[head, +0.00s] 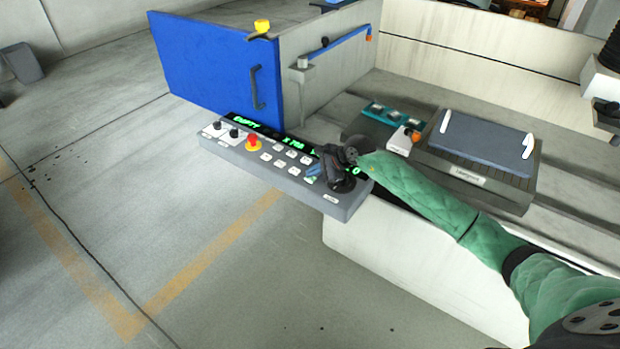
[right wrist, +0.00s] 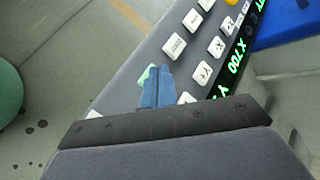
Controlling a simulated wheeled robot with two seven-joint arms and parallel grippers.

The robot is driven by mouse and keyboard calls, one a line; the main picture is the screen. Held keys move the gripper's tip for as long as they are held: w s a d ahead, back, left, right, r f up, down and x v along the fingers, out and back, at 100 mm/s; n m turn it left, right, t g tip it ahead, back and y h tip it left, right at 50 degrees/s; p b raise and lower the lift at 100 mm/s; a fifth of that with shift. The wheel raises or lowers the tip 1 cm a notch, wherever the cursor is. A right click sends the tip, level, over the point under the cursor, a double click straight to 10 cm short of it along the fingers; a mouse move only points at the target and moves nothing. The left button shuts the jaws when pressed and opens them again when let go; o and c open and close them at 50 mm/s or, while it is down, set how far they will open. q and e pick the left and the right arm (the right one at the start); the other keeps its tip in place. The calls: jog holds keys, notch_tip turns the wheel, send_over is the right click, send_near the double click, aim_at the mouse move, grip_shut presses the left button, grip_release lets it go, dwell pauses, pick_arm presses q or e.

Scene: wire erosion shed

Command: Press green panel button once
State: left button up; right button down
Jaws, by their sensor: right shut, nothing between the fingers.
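The grey control panel (head: 235,150) carries a display with green text, rows of white buttons and a red stop knob (head: 253,142). The green button (right wrist: 146,76) shows as a small green patch at the edge of my right gripper's blue fingertips (right wrist: 157,84) in the right wrist view. The fingers hide most of it. In the head view my right gripper (head: 314,170) is over the right part of the panel, its fingers shut and empty. I cannot tell whether the fingertips touch the green button. My left gripper is not in view.
White buttons (right wrist: 174,45) lie close around the fingertips. A blue door (head: 205,65) with a dark handle stands behind the panel. A grey-blue block (head: 485,138) rests on a slatted bed at the right. The floor in front of the panel is clear.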

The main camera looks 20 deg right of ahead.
aim_at(314, 179)
jog(key=shift+s+f, duration=0.3)
jog(key=shift+f, duration=0.4)
jog(key=shift+r, duration=0.25)
jog(key=shift+w+r, duration=0.1)
jog(key=shift+r, duration=0.05)
jog(key=shift+d+r, duration=0.1)
jog(key=shift+r, duration=1.4)
jog(key=shift+r+p, duration=0.4)
jog(key=shift+r, duration=1.05)
